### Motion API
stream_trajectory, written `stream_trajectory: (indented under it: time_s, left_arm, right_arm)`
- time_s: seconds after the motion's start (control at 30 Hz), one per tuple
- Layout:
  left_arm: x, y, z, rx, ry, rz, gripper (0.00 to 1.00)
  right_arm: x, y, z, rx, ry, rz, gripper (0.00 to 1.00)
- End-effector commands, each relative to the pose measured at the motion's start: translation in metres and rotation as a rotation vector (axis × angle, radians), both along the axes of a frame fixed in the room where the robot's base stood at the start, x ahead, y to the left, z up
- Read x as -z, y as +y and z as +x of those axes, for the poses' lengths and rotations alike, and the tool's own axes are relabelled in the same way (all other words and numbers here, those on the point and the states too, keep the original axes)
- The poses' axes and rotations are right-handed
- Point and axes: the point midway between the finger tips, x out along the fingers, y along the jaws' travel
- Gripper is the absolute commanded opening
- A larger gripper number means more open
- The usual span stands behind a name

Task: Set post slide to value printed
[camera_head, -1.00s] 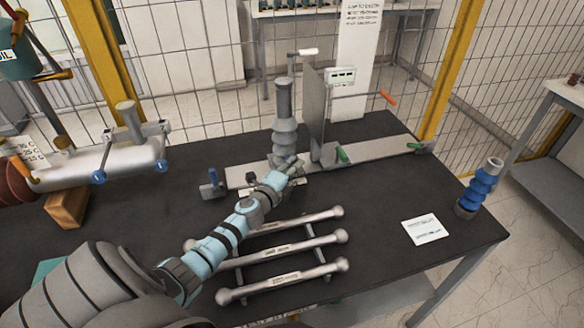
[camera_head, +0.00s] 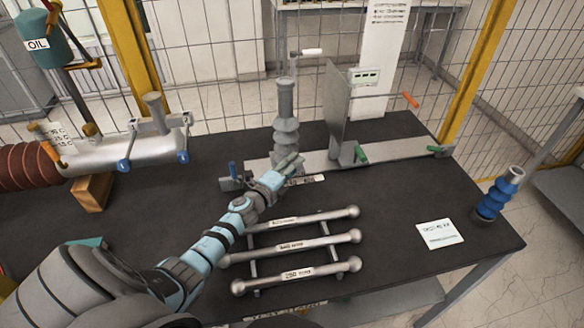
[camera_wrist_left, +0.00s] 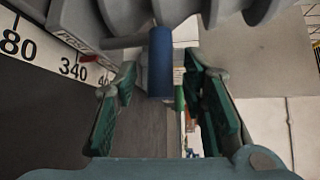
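The grey ribbed post (camera_head: 286,140) stands upright on a pale rail (camera_head: 400,152) across the table. My left gripper (camera_head: 292,163) is at the foot of the post. In the left wrist view my left gripper (camera_wrist_left: 163,75) is open, with a blue upright handle (camera_wrist_left: 160,62) between its green-padded fingers and gaps at both sides. A white scale (camera_wrist_left: 50,58) shows 340, with a red pointer (camera_wrist_left: 92,59) near it. A white printed card (camera_head: 440,234) lies at the table's right; its print is too small to read. My right gripper is not in view.
A grey plate (camera_head: 336,105) stands right of the post, with green handles (camera_head: 361,153) along the rail. Silver bars (camera_head: 300,272) lie in front. A blue ribbed part (camera_head: 498,195) stands at the right edge. The black table (camera_head: 390,195) is clear around the card.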

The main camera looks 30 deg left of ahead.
Motion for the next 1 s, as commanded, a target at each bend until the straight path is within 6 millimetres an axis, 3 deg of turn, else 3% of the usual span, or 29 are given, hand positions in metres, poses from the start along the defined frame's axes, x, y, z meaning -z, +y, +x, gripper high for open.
stream_trajectory:
  time_s: [0.13, 0.23, 0.5, 0.6, 0.73, 1.0]
  left_arm:
    - [0.0, 0.0, -0.004, 0.0, 0.001, 0.0, 0.38]
    - [0.0, 0.0, -0.019, 0.002, 0.004, 0.003, 0.38]
    - [-0.012, -0.003, -0.091, 0.003, 0.002, 0.004, 0.38]
    - [-0.014, -0.003, -0.109, 0.001, 0.003, 0.005, 0.38]
    - [-0.017, -0.004, -0.119, 0.001, 0.0, 0.001, 0.38]
    - [-0.017, -0.004, -0.119, 0.0, 0.0, 0.0, 0.38]
  right_arm:
    - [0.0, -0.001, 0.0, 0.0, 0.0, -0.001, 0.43]
    - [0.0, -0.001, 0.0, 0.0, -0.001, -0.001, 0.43]
    - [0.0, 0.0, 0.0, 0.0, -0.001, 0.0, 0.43]
    - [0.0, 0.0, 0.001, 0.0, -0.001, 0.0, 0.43]
    - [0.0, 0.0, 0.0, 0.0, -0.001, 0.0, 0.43]
    - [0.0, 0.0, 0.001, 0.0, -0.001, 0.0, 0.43]
